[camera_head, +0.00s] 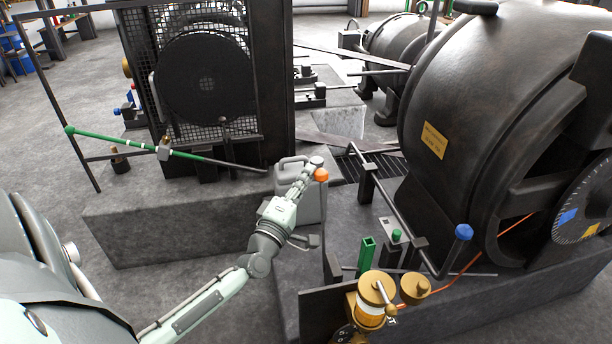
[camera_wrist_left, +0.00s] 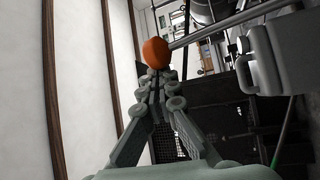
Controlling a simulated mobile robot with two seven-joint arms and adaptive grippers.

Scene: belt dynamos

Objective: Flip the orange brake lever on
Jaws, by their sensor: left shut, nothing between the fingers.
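The orange knob (camera_head: 321,175) tops the brake lever, a dark upright bar (camera_head: 329,240) rising from the plinth's front edge. My left gripper (camera_head: 314,163) reaches in from the lower left, its fingertips beside and slightly behind the knob. In the left wrist view the fingers (camera_wrist_left: 155,78) are shut together and empty. The orange knob (camera_wrist_left: 156,52) shows right at or just past their tips, with a grey bar running off to its right. I cannot tell whether the fingertips touch the knob. My right gripper is not in view.
A grey jerrycan (camera_head: 312,203) stands behind my left gripper. A blue-knobbed lever (camera_head: 463,232), a green bracket (camera_head: 366,256) and brass cups (camera_head: 371,299) sit to the right, before the big dark dynamo (camera_head: 500,90). A green-handled rod (camera_head: 110,139) and mesh guard (camera_head: 205,70) stand left.

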